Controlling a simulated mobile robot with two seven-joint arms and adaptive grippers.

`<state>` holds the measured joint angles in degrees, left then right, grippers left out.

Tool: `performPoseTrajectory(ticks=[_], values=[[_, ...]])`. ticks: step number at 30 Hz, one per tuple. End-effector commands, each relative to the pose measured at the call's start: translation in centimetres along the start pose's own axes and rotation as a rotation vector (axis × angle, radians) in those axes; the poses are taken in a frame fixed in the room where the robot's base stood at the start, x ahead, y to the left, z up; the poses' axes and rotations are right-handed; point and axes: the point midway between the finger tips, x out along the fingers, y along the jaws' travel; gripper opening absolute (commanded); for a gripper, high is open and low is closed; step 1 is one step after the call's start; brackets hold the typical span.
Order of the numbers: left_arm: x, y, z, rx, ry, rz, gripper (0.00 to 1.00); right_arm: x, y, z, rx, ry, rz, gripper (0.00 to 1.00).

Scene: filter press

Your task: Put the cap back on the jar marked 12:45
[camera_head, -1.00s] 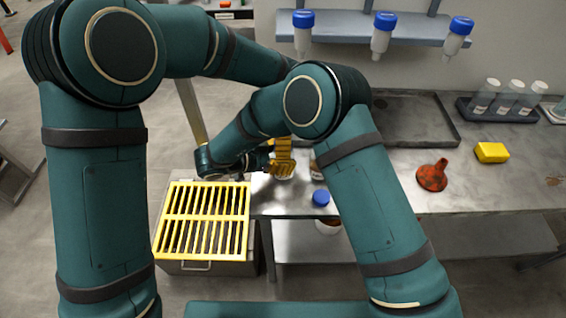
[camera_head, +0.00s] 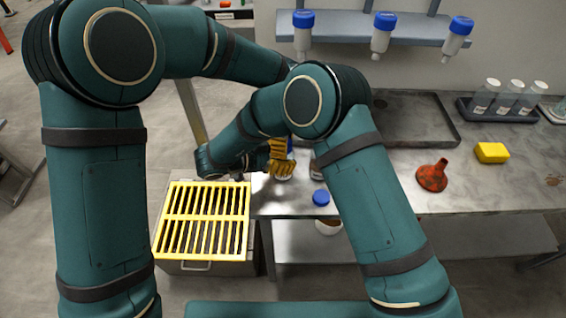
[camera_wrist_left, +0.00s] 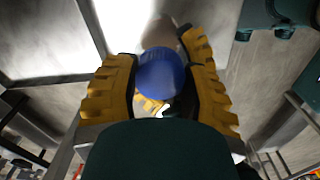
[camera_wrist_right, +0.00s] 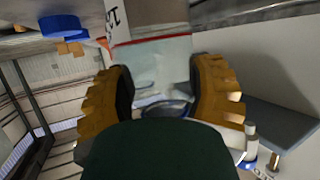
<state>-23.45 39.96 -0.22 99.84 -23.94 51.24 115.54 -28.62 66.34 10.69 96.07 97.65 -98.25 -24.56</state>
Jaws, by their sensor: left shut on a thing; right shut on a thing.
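In the left wrist view my left gripper (camera_wrist_left: 165,85) is shut on a blue cap (camera_wrist_left: 160,75); yellow fingers of my other gripper show just beyond it. In the right wrist view my right gripper (camera_wrist_right: 162,95) is shut on a clear jar (camera_wrist_right: 150,62) with a red line and part of a label; the time on it cannot be read. In the head view the right gripper (camera_head: 282,164) is low over the bench's left end, with blue showing just above its fingers. My arm hides much there. Whether cap and jar touch cannot be told.
Another blue cap (camera_head: 320,197) is near the bench's front edge. A yellow-slatted box (camera_head: 250,200) stands left of the bench. A red funnel (camera_head: 432,176), yellow block (camera_head: 491,152) and tube rack (camera_head: 480,113) are to the right. Blue-capped bottles (camera_head: 381,40) hang from a shelf.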

Motion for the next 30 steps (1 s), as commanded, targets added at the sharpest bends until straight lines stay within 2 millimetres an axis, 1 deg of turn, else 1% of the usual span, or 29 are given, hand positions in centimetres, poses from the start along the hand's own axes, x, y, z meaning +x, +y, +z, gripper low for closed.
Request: performPoseTrajectory(ticks=[3, 10, 11, 12, 23, 26, 30], values=[[0.0, 0.0, 0.0, 0.040, 0.000, 0.000, 0.02, 0.0, 0.0, 0.0, 0.000, 0.000, 0.000, 0.00], [0.0, 0.0, 0.0, 0.039, 0.000, 0.000, 0.02, 0.0, 0.0, 0.0, 0.000, 0.000, 0.000, 0.00], [0.0, 0.0, 0.0, 0.039, 0.000, 0.000, 0.58, 0.0, 0.0, 0.0, 0.000, 0.000, 0.000, 0.00], [0.0, 0.0, 0.0, 0.038, 0.000, 0.000, 0.72, 0.0, 0.0, 0.0, 0.000, 0.000, 0.000, 0.00], [-0.2, 0.0, 0.0, 0.037, 0.001, 0.001, 0.73, 0.0, 0.0, 0.0, 0.000, 0.000, 0.000, 0.00], [-0.9, 0.1, 0.0, 0.038, 0.001, 0.004, 0.73, 0.0, 0.0, 0.0, 0.000, 0.000, 0.000, 0.00], [-2.6, 0.1, 0.0, 0.036, 0.000, 0.004, 0.73, 0.0, 0.0, 0.0, 0.000, 0.000, 0.000, 0.00]])
